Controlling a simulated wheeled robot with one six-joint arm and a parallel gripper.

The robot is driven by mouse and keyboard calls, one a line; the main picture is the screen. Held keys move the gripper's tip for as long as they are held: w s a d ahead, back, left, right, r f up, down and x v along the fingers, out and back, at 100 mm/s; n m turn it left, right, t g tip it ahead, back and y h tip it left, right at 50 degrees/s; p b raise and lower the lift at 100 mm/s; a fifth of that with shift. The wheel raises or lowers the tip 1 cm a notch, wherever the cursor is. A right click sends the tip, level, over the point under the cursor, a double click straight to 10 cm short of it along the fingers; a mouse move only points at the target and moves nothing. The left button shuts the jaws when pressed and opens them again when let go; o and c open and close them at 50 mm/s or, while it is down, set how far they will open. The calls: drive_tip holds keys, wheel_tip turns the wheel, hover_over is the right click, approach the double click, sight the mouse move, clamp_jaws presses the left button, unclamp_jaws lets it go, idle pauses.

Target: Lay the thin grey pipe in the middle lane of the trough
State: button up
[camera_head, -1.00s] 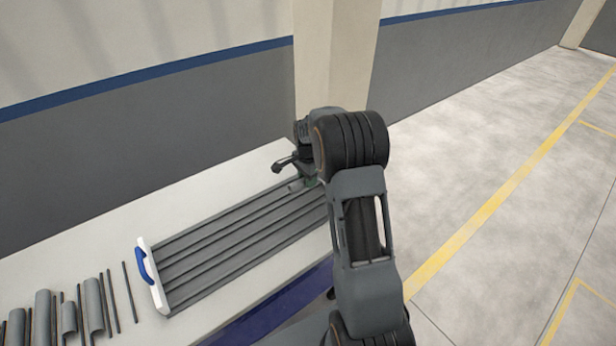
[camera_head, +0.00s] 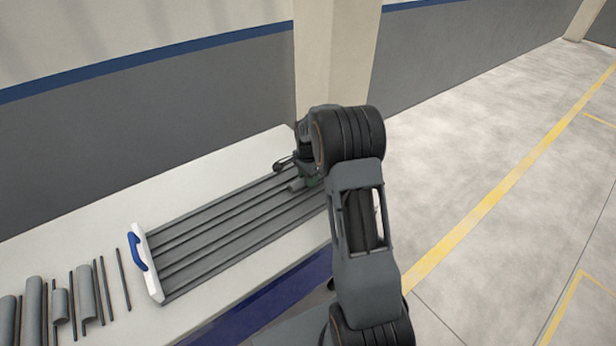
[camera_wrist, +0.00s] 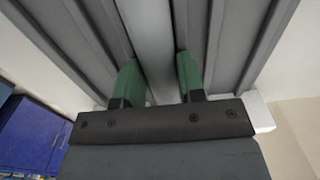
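The trough (camera_head: 163,235) is a long grey tray with several parallel lanes and a white end plate, lying on the white table. My gripper (camera_head: 309,181) is low over its far end, mostly hidden behind my arm. A short grey pipe end (camera_head: 296,185) shows beside it. In the wrist view, the two green fingers of my gripper (camera_wrist: 161,72) stand on either side of a smooth light grey pipe (camera_wrist: 148,30). The pipe runs along the trough, with ridges on both sides, near the middle. Whether the fingers press on it is unclear.
Several loose pipes and thin rods (camera_head: 60,310) lie at the near left of the table (camera_head: 100,210). The end plate carries a blue handle (camera_head: 138,251). A pillar (camera_head: 337,55) and grey wall stand behind. Open floor (camera_head: 470,150) lies to the right.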

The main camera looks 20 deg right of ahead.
drive_tip(key=o, duration=0.4)
drive_tip(key=shift+s+f, duration=0.1)
wheel_tip(320, 180, up, 14)
drive_tip(key=shift+r+p, duration=0.1)
drive_tip(key=shift+p, duration=0.8)
